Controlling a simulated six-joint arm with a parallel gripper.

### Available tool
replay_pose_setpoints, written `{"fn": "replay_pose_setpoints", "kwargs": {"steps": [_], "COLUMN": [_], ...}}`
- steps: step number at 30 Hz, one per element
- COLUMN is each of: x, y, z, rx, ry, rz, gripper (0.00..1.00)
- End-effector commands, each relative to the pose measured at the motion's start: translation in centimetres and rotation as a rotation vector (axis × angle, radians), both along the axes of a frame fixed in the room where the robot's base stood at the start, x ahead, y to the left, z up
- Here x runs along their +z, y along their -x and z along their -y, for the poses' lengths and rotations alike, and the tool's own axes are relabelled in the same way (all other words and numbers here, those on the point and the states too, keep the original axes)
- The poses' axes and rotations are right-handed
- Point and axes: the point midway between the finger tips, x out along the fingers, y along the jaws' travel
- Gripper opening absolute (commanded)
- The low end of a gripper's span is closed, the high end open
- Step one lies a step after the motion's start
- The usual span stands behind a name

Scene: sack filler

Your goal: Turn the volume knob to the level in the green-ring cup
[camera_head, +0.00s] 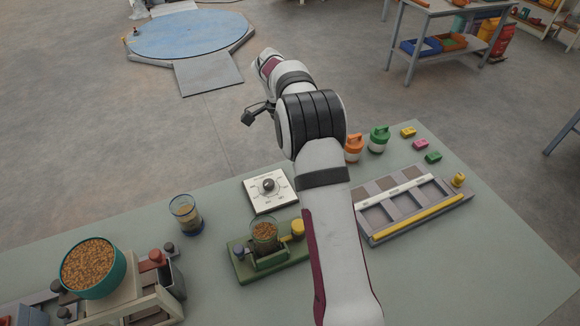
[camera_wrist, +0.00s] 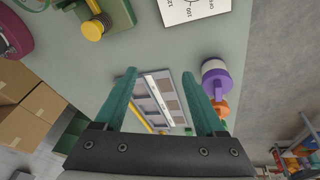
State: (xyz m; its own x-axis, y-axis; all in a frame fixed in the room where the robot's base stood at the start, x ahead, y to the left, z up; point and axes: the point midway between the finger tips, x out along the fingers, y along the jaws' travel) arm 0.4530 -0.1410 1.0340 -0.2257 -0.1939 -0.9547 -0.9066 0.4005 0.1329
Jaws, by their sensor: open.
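The volume knob is a dark round knob (camera_head: 268,185) on a square white dial plate (camera_head: 256,201) with marks around it. Part of the plate shows at the top of the wrist view (camera_wrist: 196,8); the knob is cut off there. A clear cup (camera_head: 264,231) with brown pellets stands in a green fixture (camera_head: 245,267) in front of the plate. Another clear cup (camera_head: 186,216), with a bluish lower part, stands to the left. I cannot make out a green ring on either. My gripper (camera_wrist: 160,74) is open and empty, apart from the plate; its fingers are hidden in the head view.
A teal bowl of pellets (camera_head: 121,272) sits on a machine at the left. A slotted tray with a yellow bar (camera_head: 420,219) lies right of my arm. Orange (camera_head: 354,146) and green (camera_head: 379,138) lidded jars and small coloured blocks stand behind it. A purple-lidded jar (camera_wrist: 213,72) shows in the wrist view.

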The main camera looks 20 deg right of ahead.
Motion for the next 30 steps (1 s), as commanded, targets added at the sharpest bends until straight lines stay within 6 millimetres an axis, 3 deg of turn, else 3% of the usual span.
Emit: {"fn": "replay_pose_setpoints", "kwargs": {"steps": [3, 6, 9, 11, 14, 17, 24, 30], "x": [1.4, 2.6, 3.5, 3.8, 3.4, 1.5, -5.8, -10.2], "y": [-2.1, -3.6, -4.6, -5.0, -5.2, -5.1, -5.1, -5.1], "z": [-2.6, -4.5, -5.9, -6.4, -6.7, -6.7, -6.7, -6.6], "rx": [0.562, 1.009, 1.327, 1.441, 1.517, 1.521, 1.518, 1.518], "ry": [-0.178, -0.273, -0.316, -0.327, -0.333, -0.336, -0.334, -0.332], "rz": [-0.001, 0.013, 0.026, 0.031, 0.034, 0.031, 0.029, 0.031], "gripper": [0.72, 0.72, 0.72, 0.72, 0.72, 0.72, 0.72, 0.72]}}
